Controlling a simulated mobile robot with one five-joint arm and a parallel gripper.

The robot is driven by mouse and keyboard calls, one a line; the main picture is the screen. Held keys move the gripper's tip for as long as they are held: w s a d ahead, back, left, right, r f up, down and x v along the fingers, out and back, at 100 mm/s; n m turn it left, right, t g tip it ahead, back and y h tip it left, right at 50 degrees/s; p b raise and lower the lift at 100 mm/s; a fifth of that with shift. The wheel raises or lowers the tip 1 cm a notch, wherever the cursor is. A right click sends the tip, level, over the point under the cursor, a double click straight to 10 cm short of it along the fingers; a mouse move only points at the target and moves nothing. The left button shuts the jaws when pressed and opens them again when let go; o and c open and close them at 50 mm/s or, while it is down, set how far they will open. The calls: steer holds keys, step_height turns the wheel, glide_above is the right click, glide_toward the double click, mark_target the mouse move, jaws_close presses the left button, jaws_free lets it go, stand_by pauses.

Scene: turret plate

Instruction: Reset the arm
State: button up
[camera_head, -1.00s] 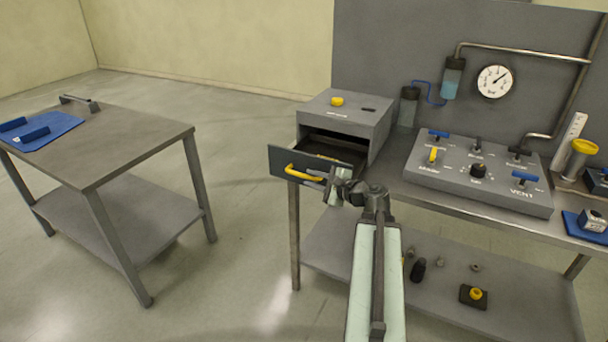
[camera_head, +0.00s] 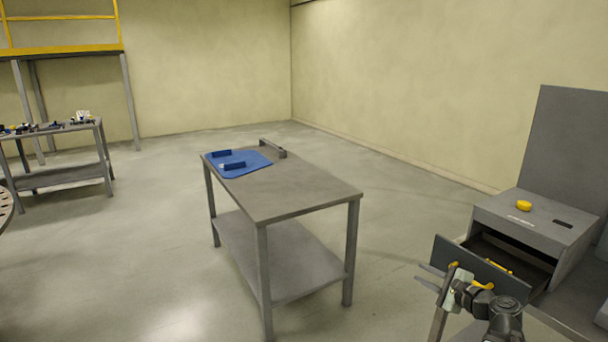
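My gripper (camera_head: 427,275) is at the lower right, in front of the open drawer's front panel (camera_head: 510,285). Its two dark fingers point left and stand apart, with nothing visible between them. The drawer's yellow handle (camera_head: 453,265) is close beside the gripper and partly hidden by it. I cannot tell whether they touch. My arm comes up from the bottom right edge, with its wrist bent.
The grey drawer box (camera_head: 560,232) has a yellow knob (camera_head: 523,205) on top. A grey table (camera_head: 310,196) with a blue mat (camera_head: 258,160) stands mid-view. Another table (camera_head: 62,174) stands far left. Floor between the tables is clear.

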steer(key=a+f+n+g+y+p, duration=0.1)
steer(key=a+f+n+g, duration=0.15)
steer(key=a, duration=0.65)
steer(key=a+f+n+g+p, duration=0.1)
steer(key=a+f+n+g, duration=0.2)
steer(key=a, duration=0.6)
steer(key=a+f+n+g+y+p, duration=0.1)
steer(key=a+n+g, duration=0.25)
steer(key=a, duration=0.55)
steer(key=s+a+f+n+g+h, duration=0.3)
steer(key=s+a+f+n, duration=0.1)
steer(key=s+f+n, duration=0.15)
steer(key=s+d+f+n+g+h, duration=0.2)
steer(key=s+d+n+h, duration=0.2)
steer(key=d, duration=0.4)
steer(key=shift+s+d+n+h, duration=0.4)
steer(key=shift+s+n, duration=0.35)
steer(key=shift+s, duration=0.25)
